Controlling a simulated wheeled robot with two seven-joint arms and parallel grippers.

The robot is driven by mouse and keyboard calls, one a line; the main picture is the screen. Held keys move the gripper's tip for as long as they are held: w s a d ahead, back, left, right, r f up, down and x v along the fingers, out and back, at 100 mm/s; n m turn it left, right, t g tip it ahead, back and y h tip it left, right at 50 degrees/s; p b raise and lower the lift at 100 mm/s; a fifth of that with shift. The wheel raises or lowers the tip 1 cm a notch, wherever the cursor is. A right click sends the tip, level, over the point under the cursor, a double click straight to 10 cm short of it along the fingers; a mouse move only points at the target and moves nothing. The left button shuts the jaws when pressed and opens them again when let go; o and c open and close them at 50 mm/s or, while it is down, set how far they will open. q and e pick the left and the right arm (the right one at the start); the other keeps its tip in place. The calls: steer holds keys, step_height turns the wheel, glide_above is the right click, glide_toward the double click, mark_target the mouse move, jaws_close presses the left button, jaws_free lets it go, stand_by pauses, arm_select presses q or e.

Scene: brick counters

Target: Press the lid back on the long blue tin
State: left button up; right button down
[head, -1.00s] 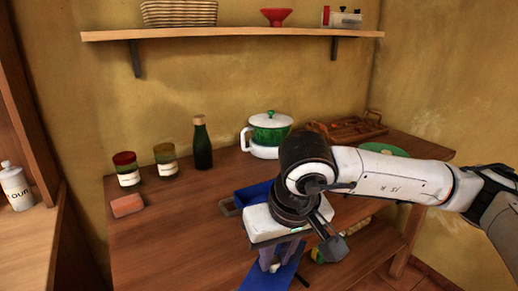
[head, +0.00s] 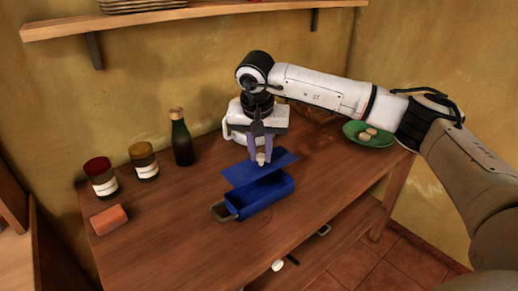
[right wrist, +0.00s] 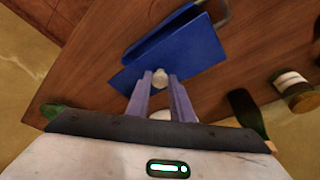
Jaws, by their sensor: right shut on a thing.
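The long blue tin (head: 264,199) stands open on the wooden counter, with a handle at its left end. Its flat blue lid (head: 240,172) is over or just behind the tin's far side, apart from it and not seated. My right gripper (head: 261,156) is shut on the pale knob in the middle of the lid. In the right wrist view the lid (right wrist: 198,52) covers most of the tin (right wrist: 163,32), whose edge shows beyond it. The knob (right wrist: 160,77) is between the fingers (right wrist: 160,84). My left gripper is not in view.
A dark green bottle (head: 181,141), two jars (head: 144,162) (head: 101,177) and an orange block (head: 109,220) stand to the left. A green plate (head: 358,139) with several pale items is at the back right. The counter right of the tin is clear.

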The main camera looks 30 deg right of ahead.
mark_target(260, 169)
steer(key=shift+f, duration=0.4)
steer(key=shift+f+b, duration=1.8)
steer(key=shift+f, duration=1)
steer(key=shift+a, duration=0.1)
steer(key=shift+f, duration=0.4)
steer(key=c, duration=1)
jaws_free()
